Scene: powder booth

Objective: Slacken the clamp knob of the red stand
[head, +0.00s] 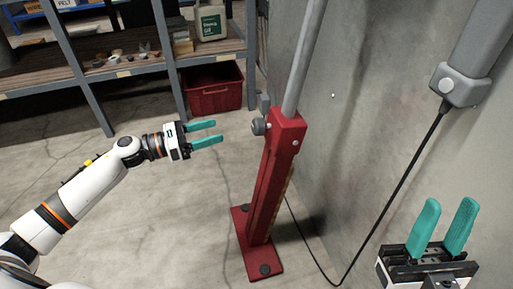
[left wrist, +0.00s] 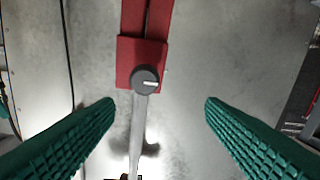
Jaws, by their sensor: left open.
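The red stand (head: 268,185) is an upright column on a red foot plate, with a grey pole (head: 306,55) rising from its top. Its dark grey clamp knob (head: 259,127) sticks out from the left side of the top block. In the left wrist view the round knob (left wrist: 146,79) has a pale line on its face and lies between the open fingers, farther off. My left gripper (head: 219,132) is open and empty, left of the knob and apart from it. My right gripper (head: 450,214) is open and empty at the lower right.
A grey wall (head: 370,90) stands close to the right of the stand. A dark cable (head: 390,205) hangs from a grey housing (head: 468,85) to the floor. A red crate (head: 213,92) and a shelf rack (head: 80,75) stand behind. The floor left of the stand is clear.

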